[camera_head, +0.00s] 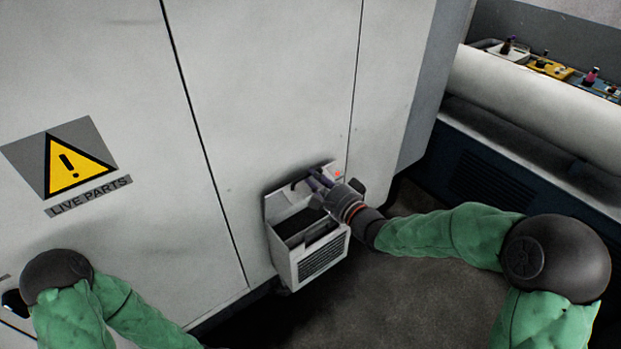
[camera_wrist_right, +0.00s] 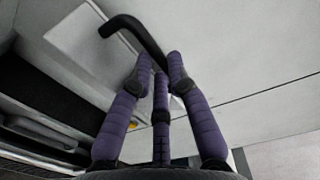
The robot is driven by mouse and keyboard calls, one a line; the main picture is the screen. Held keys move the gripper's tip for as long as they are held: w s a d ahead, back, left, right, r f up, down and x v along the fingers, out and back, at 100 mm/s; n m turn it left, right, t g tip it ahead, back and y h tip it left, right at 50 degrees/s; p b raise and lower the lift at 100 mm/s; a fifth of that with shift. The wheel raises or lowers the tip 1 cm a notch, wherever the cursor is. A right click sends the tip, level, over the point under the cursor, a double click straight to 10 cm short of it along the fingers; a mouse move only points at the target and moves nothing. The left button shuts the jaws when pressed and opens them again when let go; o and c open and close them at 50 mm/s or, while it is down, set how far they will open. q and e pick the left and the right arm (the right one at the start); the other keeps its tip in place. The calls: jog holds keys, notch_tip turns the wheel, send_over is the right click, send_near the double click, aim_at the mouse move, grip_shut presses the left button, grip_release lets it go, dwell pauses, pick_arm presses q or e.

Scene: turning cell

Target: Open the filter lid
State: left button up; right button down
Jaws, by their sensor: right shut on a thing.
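The filter box (camera_head: 322,263) is a pale housing with a slotted front, low on the cabinet. Its top is open and shows a dark inside. The pale filter lid (camera_head: 276,206) stands raised at the back of the box, close to the cabinet face. It also shows in the right wrist view (camera_wrist_right: 78,38). Its bent black handle (camera_wrist_right: 131,27) runs between the purple fingers of my right gripper (camera_wrist_right: 162,66). That gripper (camera_head: 316,181) is shut on the handle. My left arm is at the lower left, and its gripper fingers do not show.
The pale cabinet (camera_head: 265,90) fills the space behind the box, with a warning sign (camera_head: 75,165) at left. A small orange light (camera_head: 338,174) sits by the box. A machine with a pale rounded cover (camera_head: 530,95) stands at right. The floor (camera_head: 350,300) before the box is clear.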

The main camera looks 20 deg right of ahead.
jog(key=shift+s+f, duration=0.25)
jog(key=c, duration=1.5)
grip_release()
jog(key=shift+o, duration=0.2)
jog(key=shift+w, duration=0.15)
jog(key=shift+s+d, duration=0.15)
jog(key=shift+s, duration=0.05)
jog(key=v, duration=1.1)
jog(key=shift+s, duration=0.35)
jog(key=shift+d+r, duration=0.1)
